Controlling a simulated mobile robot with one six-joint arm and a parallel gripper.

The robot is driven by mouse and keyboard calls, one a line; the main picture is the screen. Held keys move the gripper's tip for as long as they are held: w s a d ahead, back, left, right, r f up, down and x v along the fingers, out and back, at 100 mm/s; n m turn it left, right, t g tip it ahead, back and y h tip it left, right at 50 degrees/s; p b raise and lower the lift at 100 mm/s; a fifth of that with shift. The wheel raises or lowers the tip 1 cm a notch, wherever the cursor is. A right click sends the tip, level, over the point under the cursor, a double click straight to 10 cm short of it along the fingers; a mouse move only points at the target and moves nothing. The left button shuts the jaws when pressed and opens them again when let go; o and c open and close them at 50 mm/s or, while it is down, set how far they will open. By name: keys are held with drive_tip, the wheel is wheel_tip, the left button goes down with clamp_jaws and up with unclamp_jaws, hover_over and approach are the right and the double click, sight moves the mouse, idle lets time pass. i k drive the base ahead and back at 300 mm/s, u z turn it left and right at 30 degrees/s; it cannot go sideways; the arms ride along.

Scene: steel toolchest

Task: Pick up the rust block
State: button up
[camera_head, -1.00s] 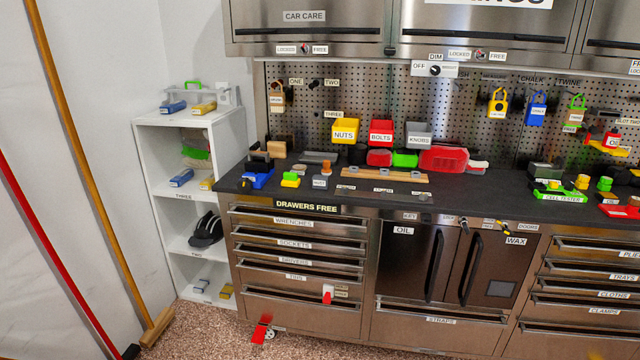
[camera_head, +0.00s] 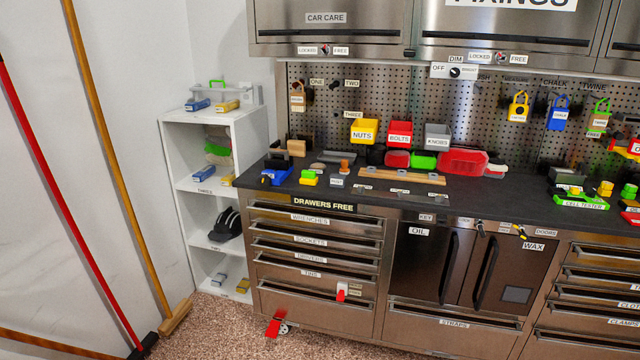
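A small rust-orange block (camera_head: 345,166) is on the dark worktop (camera_head: 470,192), left of the middle of the view. It is just behind a small grey labelled block (camera_head: 337,181), which may hide its lower part. I cannot tell whether the two touch. A green and yellow piece (camera_head: 309,178) stands to its left, and a wooden strip with holes (camera_head: 402,177) lies to its right. My gripper is not in view.
A blue tool holder (camera_head: 276,176) and a tan block (camera_head: 296,148) sit at the worktop's left end. Yellow, red and grey bins (camera_head: 437,136) hang behind. Below are closed drawers (camera_head: 310,233). A white shelf (camera_head: 172,150) and leaning broom handles (camera_head: 120,160) stand left.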

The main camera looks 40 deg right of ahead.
sight(336, 181)
drive_tip(key=u, duration=0.2)
drive_tip(key=k, duration=0.2)
drive_tip(key=u, duration=2.85)
drive_tip(key=k, duration=1.65)
drive_tip(key=z, duration=0.1)
